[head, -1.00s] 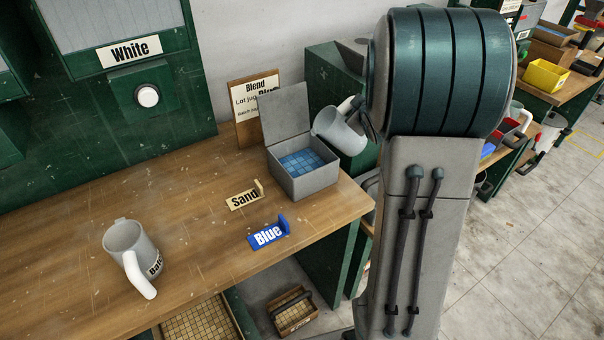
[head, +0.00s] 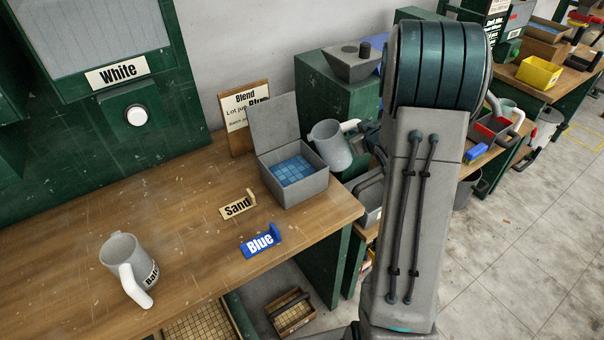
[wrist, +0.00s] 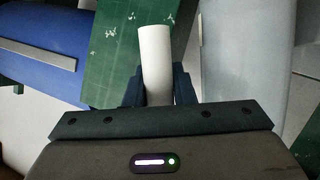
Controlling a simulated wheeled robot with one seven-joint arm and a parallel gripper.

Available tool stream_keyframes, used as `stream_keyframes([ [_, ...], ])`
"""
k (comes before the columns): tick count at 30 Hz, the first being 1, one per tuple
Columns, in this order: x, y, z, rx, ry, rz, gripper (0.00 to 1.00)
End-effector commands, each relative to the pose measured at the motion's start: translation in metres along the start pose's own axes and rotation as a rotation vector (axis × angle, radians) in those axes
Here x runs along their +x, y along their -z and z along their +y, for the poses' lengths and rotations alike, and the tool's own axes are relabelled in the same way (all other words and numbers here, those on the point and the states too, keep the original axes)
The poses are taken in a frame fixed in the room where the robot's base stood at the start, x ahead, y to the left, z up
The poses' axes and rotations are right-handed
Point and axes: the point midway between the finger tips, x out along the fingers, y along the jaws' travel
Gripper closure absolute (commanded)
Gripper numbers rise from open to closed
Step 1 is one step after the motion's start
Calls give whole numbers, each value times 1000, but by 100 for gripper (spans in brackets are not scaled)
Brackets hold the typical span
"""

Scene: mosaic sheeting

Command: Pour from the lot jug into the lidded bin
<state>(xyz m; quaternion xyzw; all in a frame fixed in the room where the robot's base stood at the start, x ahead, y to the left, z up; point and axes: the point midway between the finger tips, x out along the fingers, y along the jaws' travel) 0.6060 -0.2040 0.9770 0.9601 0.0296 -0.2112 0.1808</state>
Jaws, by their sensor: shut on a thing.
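A grey jug with a white handle (head: 331,147), taken to be the lot jug, hangs in the air at the bin's back right, tilted slightly left. Its label and contents are not visible. My gripper (wrist: 157,90) is shut on its white handle (wrist: 155,60); in the head view the gripper is mostly hidden behind my arm. The grey lidded bin (head: 304,191) stands on the bench's right end. Its lid (head: 276,122) is open and upright, and blue tiles (head: 293,171) lie inside.
A second grey jug labelled "Batch" (head: 121,252) stands at the bench's front left. Signs "Sand" (head: 237,207) and "Blue" (head: 260,241) stand before the bin. A blend card (head: 238,125) stands behind it. The bench's middle (head: 150,190) is clear.

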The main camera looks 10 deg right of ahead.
Motion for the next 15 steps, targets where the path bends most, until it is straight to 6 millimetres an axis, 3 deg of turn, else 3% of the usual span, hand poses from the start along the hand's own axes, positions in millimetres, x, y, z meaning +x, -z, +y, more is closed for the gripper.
stream_keyframes([
  [1,3,0,-21,-9,36,-4,100],
  [15,-12,30,-18,-16,31,-4,100],
])
